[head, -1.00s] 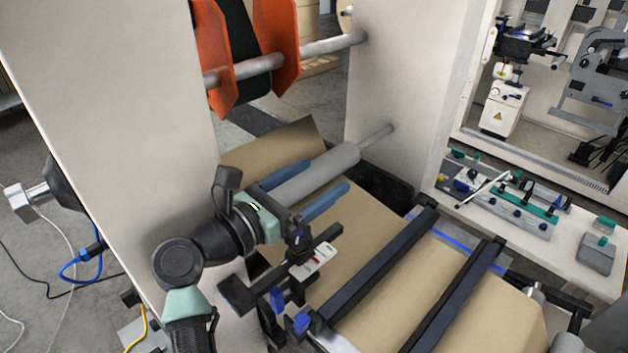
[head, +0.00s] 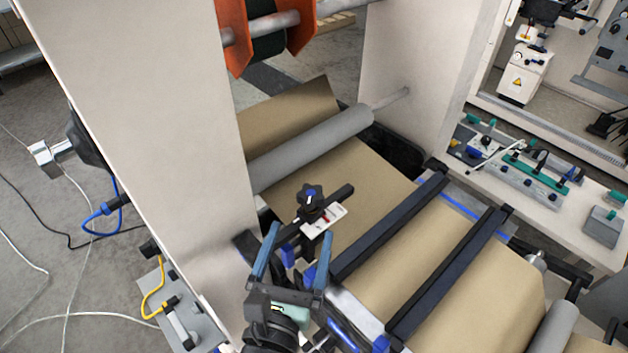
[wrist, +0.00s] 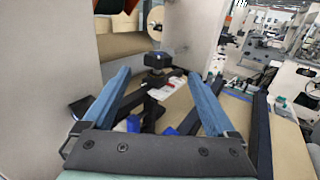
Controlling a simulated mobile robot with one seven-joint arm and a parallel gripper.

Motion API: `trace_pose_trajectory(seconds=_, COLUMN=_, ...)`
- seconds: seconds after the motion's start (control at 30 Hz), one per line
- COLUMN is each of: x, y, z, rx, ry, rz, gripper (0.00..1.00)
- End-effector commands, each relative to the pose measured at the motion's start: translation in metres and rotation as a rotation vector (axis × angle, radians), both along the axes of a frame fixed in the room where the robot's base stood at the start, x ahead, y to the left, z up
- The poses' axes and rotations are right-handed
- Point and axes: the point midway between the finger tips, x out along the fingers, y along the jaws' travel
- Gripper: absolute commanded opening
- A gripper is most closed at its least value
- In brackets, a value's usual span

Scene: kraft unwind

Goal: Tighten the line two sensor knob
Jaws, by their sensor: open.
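A black star-shaped knob (head: 311,197) stands on top of a small sensor bracket with a white, red-marked plate (head: 326,219), above the brown paper web. In the wrist view the knob (wrist: 157,60) is ahead, roughly centred between the fingers. My gripper (head: 300,231) has two long blue fingers, spread apart and empty. It points at the knob from the near side, with the fingertips short of it in the head view; the wrist view also shows my gripper (wrist: 158,73). No line label on the knob is readable.
A pale machine panel (head: 170,150) rises close on the left. Two dark crossbars (head: 445,275) span the paper web (head: 425,265) to the right. A grey roller (head: 315,147) lies behind the knob. A bench with teal-handled tools (head: 520,172) stands at right.

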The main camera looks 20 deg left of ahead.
Motion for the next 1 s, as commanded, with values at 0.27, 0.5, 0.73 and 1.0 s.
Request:
trace_pose_trajectory(seconds=0.27, x=0.009, y=0.003, z=0.0, rx=0.014, ry=0.006, rz=0.016, gripper=0.92)
trace_pose_trajectory(seconds=0.5, x=0.052, y=0.005, z=0.002, rx=0.013, ry=0.005, rz=0.015, gripper=0.92)
trace_pose_trajectory(seconds=0.73, x=0.093, y=0.007, z=0.0, rx=0.014, ry=0.006, rz=0.014, gripper=0.92)
trace_pose_trajectory(seconds=1.0, x=0.12, y=0.008, z=-0.002, rx=0.013, ry=0.007, rz=0.013, gripper=0.92)
